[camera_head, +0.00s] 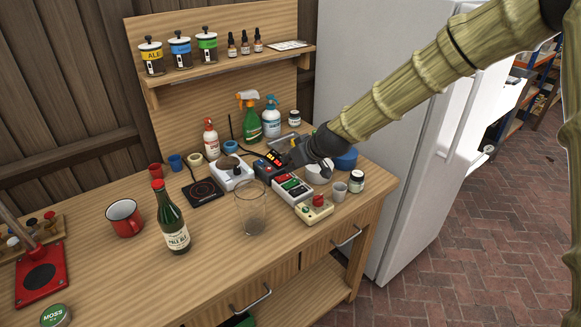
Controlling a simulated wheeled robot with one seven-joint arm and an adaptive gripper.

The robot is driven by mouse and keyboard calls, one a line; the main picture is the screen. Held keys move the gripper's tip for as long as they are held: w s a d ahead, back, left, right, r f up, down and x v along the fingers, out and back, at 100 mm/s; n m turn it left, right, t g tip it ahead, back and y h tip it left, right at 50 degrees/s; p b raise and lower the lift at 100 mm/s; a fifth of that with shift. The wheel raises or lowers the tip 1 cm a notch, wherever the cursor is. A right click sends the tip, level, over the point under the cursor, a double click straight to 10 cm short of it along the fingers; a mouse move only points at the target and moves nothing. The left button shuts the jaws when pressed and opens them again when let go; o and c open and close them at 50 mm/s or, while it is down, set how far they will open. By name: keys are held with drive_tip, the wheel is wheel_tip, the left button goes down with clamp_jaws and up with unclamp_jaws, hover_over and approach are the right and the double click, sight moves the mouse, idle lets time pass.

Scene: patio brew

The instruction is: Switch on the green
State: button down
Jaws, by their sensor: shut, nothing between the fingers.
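A light grey switch box (278,196) with a dark top stands on the wooden bench, right of centre. Its top carries a green part (291,184) and a red part (299,190); whether the green is on or off is too small to tell. Behind it stands a dark box (262,171) with glowing red-orange switches. My gripper (284,160) reaches in from the right, low over the back of these boxes. It is shut and holds nothing. Its fingertips are small and dark here, and I cannot tell whether they touch the dark box.
A cream box with a red button (318,202) stands in front, beside a grey cup (339,191) and a jar (357,181). A clear glass (251,213), a green bottle (174,222) and a red mug (125,218) stand left. Spray bottles (251,118) stand behind.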

drive_tip(key=b+v, duration=0.1)
drive_tip(key=v, duration=0.8)
drive_tip(key=shift+s+a+b, duration=0.3)
drive_tip(key=shift+s+b, duration=0.05)
drive_tip(key=shift+s, duration=0.05)
drive_tip(key=shift+f, duration=0.15)
